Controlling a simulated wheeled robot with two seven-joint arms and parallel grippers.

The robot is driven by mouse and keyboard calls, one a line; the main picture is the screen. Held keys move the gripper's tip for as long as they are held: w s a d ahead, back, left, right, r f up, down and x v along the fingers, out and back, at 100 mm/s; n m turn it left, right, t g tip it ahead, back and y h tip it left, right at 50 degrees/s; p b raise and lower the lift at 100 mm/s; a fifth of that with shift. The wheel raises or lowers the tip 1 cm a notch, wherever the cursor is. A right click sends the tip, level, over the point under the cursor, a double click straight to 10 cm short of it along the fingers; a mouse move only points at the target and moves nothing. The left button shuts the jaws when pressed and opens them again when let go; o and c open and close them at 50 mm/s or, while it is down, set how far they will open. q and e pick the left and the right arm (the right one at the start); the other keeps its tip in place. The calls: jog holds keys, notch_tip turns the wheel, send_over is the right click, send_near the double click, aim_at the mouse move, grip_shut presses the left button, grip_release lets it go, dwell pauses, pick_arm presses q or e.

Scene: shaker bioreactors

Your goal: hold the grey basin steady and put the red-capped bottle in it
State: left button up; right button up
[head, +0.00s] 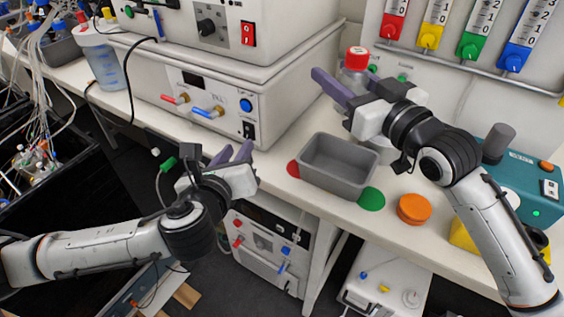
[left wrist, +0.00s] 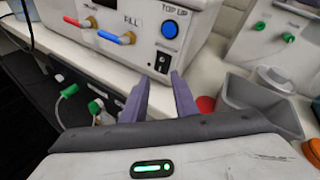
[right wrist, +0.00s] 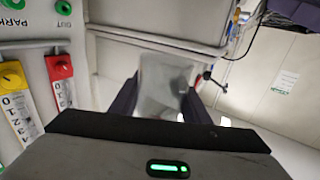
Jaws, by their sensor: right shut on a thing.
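The grey basin (head: 330,180) stands empty on the bench near its front edge, and part of it shows in the left wrist view (left wrist: 262,100). My right gripper (head: 343,88) is shut on the red-capped bottle (head: 356,60), behind the basin. The bottle's cap points up; my gripper hides much of its body, and I cannot tell whether its base touches the bench. In the right wrist view the clear bottle (right wrist: 163,85) is between the fingers. My left gripper (head: 234,152) is open and empty, left of the basin and apart from it.
A red disc (head: 293,169) and a green disc (head: 372,199) lie at the basin's sides. An orange round lid (head: 413,209) is to its right. A white control unit (head: 215,105) stands at the back left, a teal device (head: 525,180) at the right.

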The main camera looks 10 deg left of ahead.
aim_at(307, 147)
pick_arm(q)
jog(key=s+d+r+m+h, duration=0.1)
jog(key=s+d+m+h, duration=0.1)
jog(key=d+m+h, duration=0.6)
jog(key=shift+m+g+y, duration=0.4)
jog(key=shift+y, duration=0.5)
jog(key=x, duration=0.4)
jog(key=d+x, duration=0.1)
jog(key=x, duration=0.3)
jog(key=d+x, duration=0.1)
jog(key=x, duration=0.3)
jog(key=shift+s, duration=0.1)
jog(key=shift+c, duration=0.6)
grip_shut()
